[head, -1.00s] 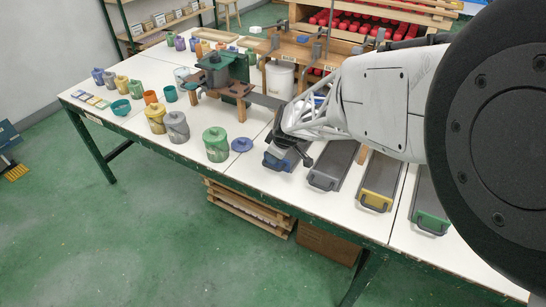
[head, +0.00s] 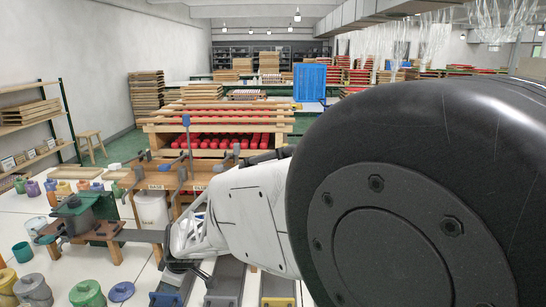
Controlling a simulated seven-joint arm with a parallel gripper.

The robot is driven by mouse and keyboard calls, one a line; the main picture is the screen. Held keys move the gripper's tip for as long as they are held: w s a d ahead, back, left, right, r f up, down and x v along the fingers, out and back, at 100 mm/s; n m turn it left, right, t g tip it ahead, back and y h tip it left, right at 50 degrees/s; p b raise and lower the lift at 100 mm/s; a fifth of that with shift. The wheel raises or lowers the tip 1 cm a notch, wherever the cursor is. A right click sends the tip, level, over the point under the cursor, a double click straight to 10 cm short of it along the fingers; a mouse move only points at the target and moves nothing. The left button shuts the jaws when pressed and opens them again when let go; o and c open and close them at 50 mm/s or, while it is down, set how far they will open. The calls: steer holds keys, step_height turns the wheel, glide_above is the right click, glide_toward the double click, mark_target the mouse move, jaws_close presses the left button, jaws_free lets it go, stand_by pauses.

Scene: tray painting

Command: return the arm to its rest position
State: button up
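My arm (head: 245,215) reaches in from the right in the head view, its big black joint (head: 410,210) filling the lower right. The white forearm slants down and left to my gripper (head: 188,266), which is dark and low in the picture, over the front of the worktable. The fingers are small and partly lost against the dark trays, so I cannot tell whether they are open or shut. I see no held object clearly. No marked rest position shows.
Long trays (head: 225,280) lie below the gripper, cut off by the bottom edge. Wooden racks of red items (head: 225,141) stand behind.

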steer(key=s+d+r+m+h, duration=0.1)
steer(key=s+d+r+m, duration=0.15)
steer(key=d+r, duration=0.55)
steer(key=s+d+r+m, duration=0.1)
steer(key=d+r+m, duration=0.25)
steer(key=d, duration=0.75)
steer(key=s+d+r+m+h, duration=0.1)
steer(key=s+d+r+m, duration=0.1)
steer(key=d+r, duration=0.6)
steer(key=s+d+r+m+h, duration=0.1)
steer(key=s+d+m, duration=0.8)
steer(key=s+d, duration=1.1)
steer(key=shift+s+d+m+t+h, duration=0.3)
steer(key=shift+d+h, duration=0.15)
steer(key=shift+h, duration=0.35)
